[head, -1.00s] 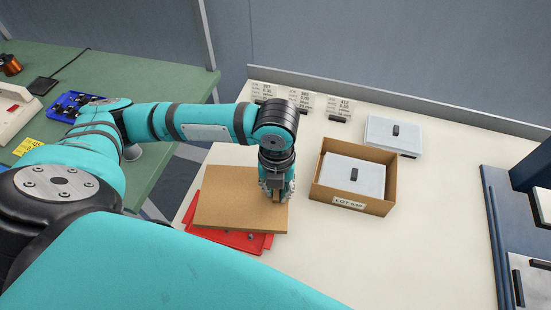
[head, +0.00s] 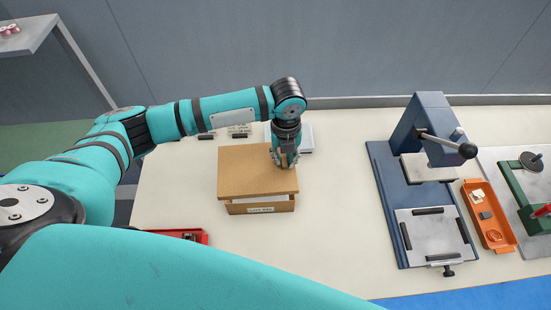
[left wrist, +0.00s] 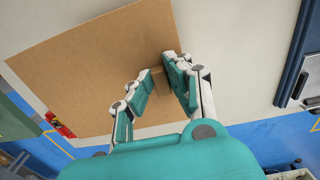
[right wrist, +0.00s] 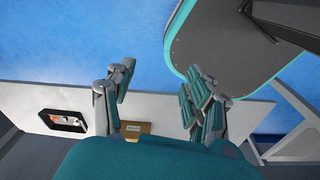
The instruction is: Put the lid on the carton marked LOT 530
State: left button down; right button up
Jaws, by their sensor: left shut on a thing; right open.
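The brown lid (head: 245,170) is held level over the carton (head: 283,206), covering most of its opening from above. A light gap shows between the lid's front edge and the carton's front wall, so the lid looks raised. The carton's label (head: 260,210) faces front and is small to read here. My left gripper (head: 285,160) is shut on the lid's small block handle (left wrist: 158,78), near the lid's right side. The carton's inside is mostly hidden.
A light grey box (head: 307,138) lies behind the carton, partly hidden by my gripper. A red tray (head: 190,235) is at the front left. A blue press (head: 385,200) and an orange tray (head: 493,235) stand right. Table between carton and press is clear.

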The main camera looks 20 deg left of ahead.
pick_arm(q)
jog(key=shift+w+d+r, duration=0.15)
jog(key=shift+w+d, duration=0.1)
jog(key=shift+w, duration=0.05)
jog(key=shift+m, duration=0.3)
jog(key=shift+a+f, duration=0.1)
jog(key=shift+f, duration=0.15)
notch_tip(320, 180, down, 3)
jog(key=b, duration=0.4)
jog(key=shift+f, duration=0.1)
jog(key=shift+f+b, duration=0.25)
jog(key=shift+b, duration=0.05)
jog(key=shift+f, duration=0.75)
pick_arm(e)
notch_tip(320, 180, down, 4)
jog(key=shift+a+f, duration=0.1)
jog(key=shift+a, duration=0.05)
pick_arm(q)
jog(key=shift+r, duration=0.1)
pick_arm(e)
jog(key=shift+r, duration=0.2)
